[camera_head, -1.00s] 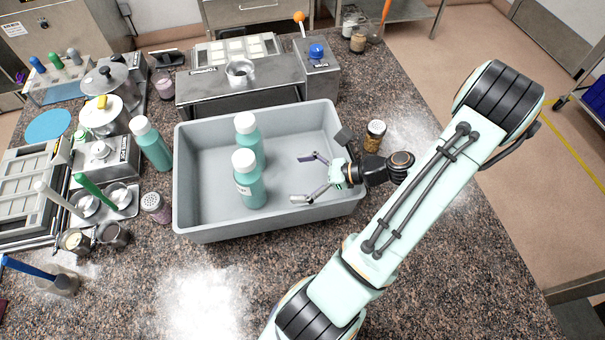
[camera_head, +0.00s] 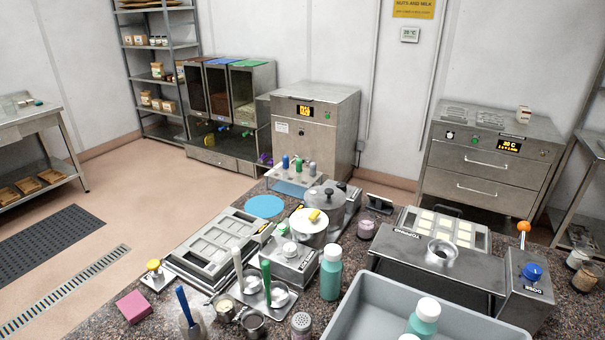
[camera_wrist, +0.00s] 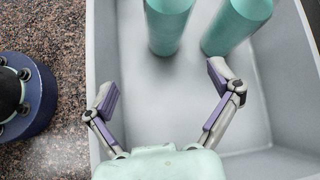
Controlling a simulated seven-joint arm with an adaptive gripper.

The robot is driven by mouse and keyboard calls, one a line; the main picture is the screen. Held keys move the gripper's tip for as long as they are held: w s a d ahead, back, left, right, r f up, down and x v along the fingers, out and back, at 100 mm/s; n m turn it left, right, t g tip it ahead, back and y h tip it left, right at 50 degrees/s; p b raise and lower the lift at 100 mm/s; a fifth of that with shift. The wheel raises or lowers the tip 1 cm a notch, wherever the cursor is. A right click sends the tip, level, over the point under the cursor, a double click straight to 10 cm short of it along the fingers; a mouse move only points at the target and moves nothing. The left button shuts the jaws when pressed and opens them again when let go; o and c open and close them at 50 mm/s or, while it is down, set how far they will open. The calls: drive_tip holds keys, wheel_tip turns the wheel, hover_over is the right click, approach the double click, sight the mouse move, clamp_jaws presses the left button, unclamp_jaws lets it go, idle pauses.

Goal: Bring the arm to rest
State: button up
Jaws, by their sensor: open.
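My gripper (camera_wrist: 165,95) is open and empty in the wrist view, its two fingers spread over the grey bin (camera_wrist: 240,135). Two teal bottles stand in the bin just beyond the fingertips, a left one (camera_wrist: 167,30) and a right one (camera_wrist: 235,25), apart from the fingers. In the head view my arm and gripper are out of frame. There the grey bin (camera_head: 372,312) is cut off by the lower edge, with the white cap of one bottle (camera_head: 427,309) showing in it. Another teal bottle (camera_head: 330,275) stands outside the bin at its left.
A dosing machine (camera_head: 440,275) with a blue knob (camera_head: 532,272) stands behind the bin. Pots (camera_head: 308,228), a mould tray (camera_head: 225,250) and a pink block (camera_head: 133,306) crowd the counter to the left. In the wrist view a dark round object (camera_wrist: 22,97) lies left of the bin.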

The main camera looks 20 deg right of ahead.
drive_tip(key=w+a+r+n+g+h, duration=0.3)
drive_tip(key=w+r+n+g, duration=0.3)
drive_tip(key=n, duration=0.4)
drive_tip(key=s+a+r+n, duration=0.1)
drive_tip(key=a+r+n, duration=0.1)
drive_tip(key=a+n, duration=0.2)
drive_tip(key=s+a+r+n+g+h, duration=0.1)
drive_tip(key=a+n, duration=0.4)
drive_tip(key=a, duration=0.6)
drive_tip(key=shift+s+r+n+g, duration=0.3)
drive_tip(key=shift+s+r, duration=0.4)
drive_tip(key=shift+r, duration=0.2)
drive_tip(key=shift+o, duration=0.5)
drive_tip(key=s+a+n, duration=0.6)
drive_tip(key=n, duration=0.1)
drive_tip(key=shift+s+a+h, duration=0.2)
drive_tip(key=shift+s+h, duration=0.1)
drive_tip(key=shift+h, duration=0.1)
